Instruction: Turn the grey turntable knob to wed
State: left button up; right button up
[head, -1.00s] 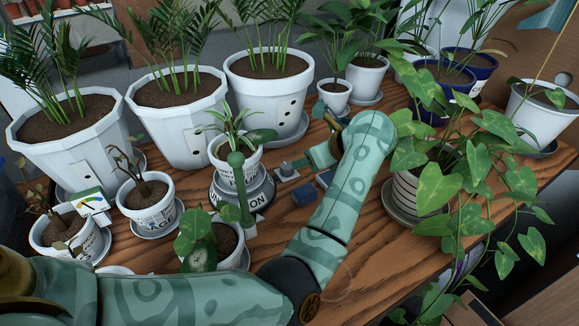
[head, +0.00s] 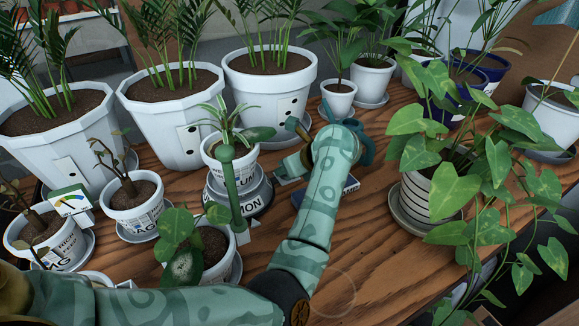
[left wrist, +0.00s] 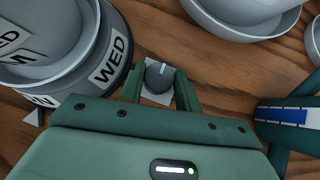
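The grey turntable (head: 250,204) stands mid-table with a white potted plant (head: 231,160) on it. In the left wrist view, the turntable's rim label reads WED (left wrist: 111,60). The dark grey knob (left wrist: 158,75) sits on a pale plate beside the turntable, its light mark pointing toward the top of the picture. My left gripper (left wrist: 160,84) is open, with one finger on each side of the knob and small gaps showing. In the head view, my left gripper (head: 285,168) is just right of the turntable and hides most of the knob. My right gripper is not in view.
Small potted plants (head: 133,205) stand left of the turntable, and large white pots (head: 177,128) behind it. A leafy plant in a striped pot (head: 428,195) stands right. A blue flat object (head: 350,185) lies beside my forearm. Bare wood (head: 375,245) is at front right.

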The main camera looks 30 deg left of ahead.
pick_arm(q)
jog(key=shift+c, duration=0.2)
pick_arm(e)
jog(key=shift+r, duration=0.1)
pick_arm(q)
jog(key=shift+s+r+m+t+p, duration=0.1)
jog(key=shift+m+t+p, duration=0.2)
jog(key=shift+m, duration=0.1)
jog(key=shift+s+r+m+t+h+p, duration=0.1)
jog(key=shift+m+t+h+p, duration=0.3)
jog(key=shift+m+t+p, duration=0.4)
jog(key=shift+a+m+t+h+p, duration=0.1)
jog(key=shift+m+t+h+p, duration=0.2)
jog(key=shift+m+p, duration=0.4)
jog(key=shift+m+t+p, duration=0.3)
jog(key=shift+m+t, duration=0.1)
jog(key=shift+m, duration=0.2)
jog(key=shift+m+h+p, duration=0.3)
jog(key=shift+h, duration=0.1)
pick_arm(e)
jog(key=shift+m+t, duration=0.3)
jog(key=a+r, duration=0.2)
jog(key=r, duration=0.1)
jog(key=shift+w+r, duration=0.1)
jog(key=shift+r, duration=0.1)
pick_arm(q)
jog(key=shift+f, duration=0.2)
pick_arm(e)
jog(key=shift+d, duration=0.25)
